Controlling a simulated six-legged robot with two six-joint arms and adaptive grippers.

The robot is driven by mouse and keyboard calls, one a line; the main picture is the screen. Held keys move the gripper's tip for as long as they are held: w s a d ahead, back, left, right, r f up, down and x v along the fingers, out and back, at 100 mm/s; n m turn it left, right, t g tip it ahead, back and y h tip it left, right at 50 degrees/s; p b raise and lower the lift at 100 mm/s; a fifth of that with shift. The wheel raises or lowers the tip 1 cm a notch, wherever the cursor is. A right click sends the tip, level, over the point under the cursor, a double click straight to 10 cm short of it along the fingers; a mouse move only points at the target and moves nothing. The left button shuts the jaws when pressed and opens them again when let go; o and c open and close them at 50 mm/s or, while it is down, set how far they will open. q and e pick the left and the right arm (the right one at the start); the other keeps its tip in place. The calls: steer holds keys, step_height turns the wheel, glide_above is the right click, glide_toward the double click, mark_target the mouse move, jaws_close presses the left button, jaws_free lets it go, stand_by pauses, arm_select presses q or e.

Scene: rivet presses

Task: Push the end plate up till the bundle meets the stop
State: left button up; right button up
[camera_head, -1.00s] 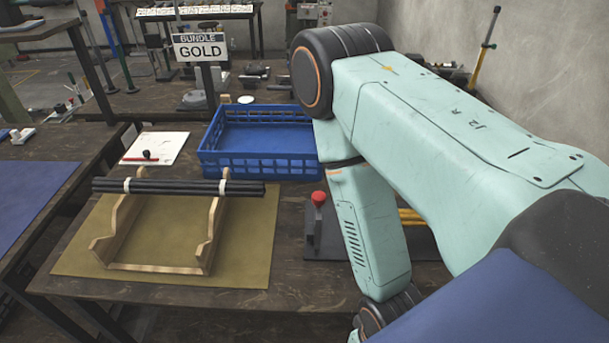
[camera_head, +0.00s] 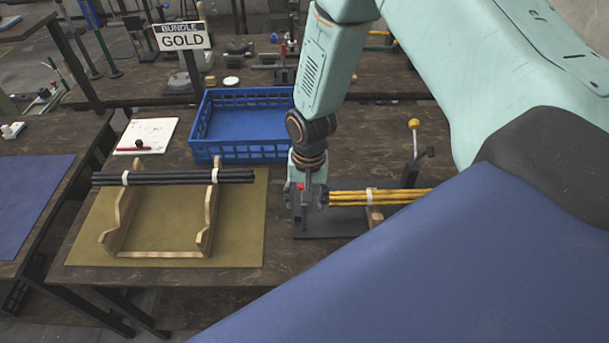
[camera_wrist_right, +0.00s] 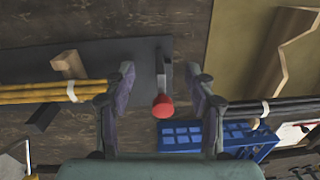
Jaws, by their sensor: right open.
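The gold bundle (camera_head: 385,196) is yellow rods with a white band, lying over a dark base plate (camera_head: 330,223). At its left end stands a grey upright with a red knob (camera_wrist_right: 163,106), apparently the end plate (camera_wrist_right: 162,78). My right gripper (camera_head: 308,195) is open and pointing down around it. In the wrist view the right gripper's fingers (camera_wrist_right: 160,80) stand either side of the upright, apart from it, the left finger beside the bundle's end. A post with a yellow ball (camera_head: 414,124) stands at the right; whether it is the stop I cannot tell. My left gripper is not in view.
A black bundle (camera_head: 150,178) lies on a wooden rack (camera_head: 205,225) on an olive mat (camera_head: 245,230). A blue crate (camera_head: 222,158) stands just behind my right gripper. A sign (camera_head: 182,37) reads "BUNDLE GOLD". A white sheet (camera_head: 150,133) lies at the left.

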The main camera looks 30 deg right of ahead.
steer(key=w+d+r, duration=0.1)
steer(key=w+r, duration=0.1)
steer(key=w+d+r+m, duration=0.1)
steer(key=w+r, duration=0.1)
steer(key=w+d+r+m, duration=0.1)
steer(key=w+r, duration=0.1)
steer(key=shift+d+r+h, duration=0.1)
steer(key=shift+r+h, duration=0.05)
steer(key=shift+h, duration=0.15)
steer(key=shift+w+d, duration=0.1)
steer(key=shift+d, duration=0.05)
step_height(320, 180, down, 7)
steer(key=shift+r+p, duration=0.2)
steer(key=shift+p, duration=0.1)
steer(key=shift+f, duration=0.6)
steer(key=shift+r, duration=0.1)
steer(key=c, duration=0.4)
jaws_close()
